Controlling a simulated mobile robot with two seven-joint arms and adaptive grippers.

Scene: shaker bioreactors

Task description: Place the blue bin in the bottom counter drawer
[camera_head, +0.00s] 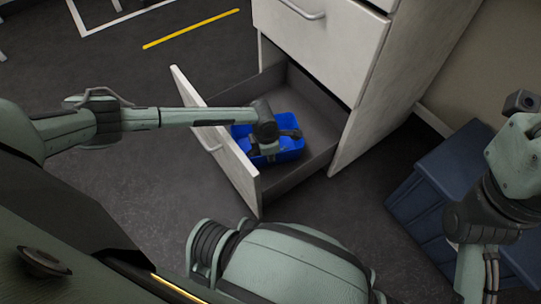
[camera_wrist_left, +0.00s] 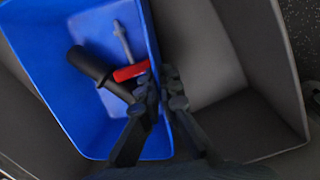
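The blue bin (camera_head: 291,149) sits inside the open bottom drawer (camera_head: 325,165) of the white counter. It fills much of the left wrist view (camera_wrist_left: 62,80) and holds a tool with a black handle and a red-and-grey item. My left gripper (camera_head: 275,148) reaches over the drawer front to the bin. In the left wrist view its two fingers (camera_wrist_left: 157,82) straddle one bin wall, one inside and one outside, close together and pinching it. Bare drawer floor shows beside the bin. My right arm is at the right, but its gripper is not visible.
The drawer front (camera_head: 244,180) stands between my body and the bin. A closed drawer (camera_head: 325,40) is above. Dark blue crates (camera_head: 420,205) stand on the floor to the right. The floor left of the drawer is clear, with a yellow line (camera_head: 190,29) beyond.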

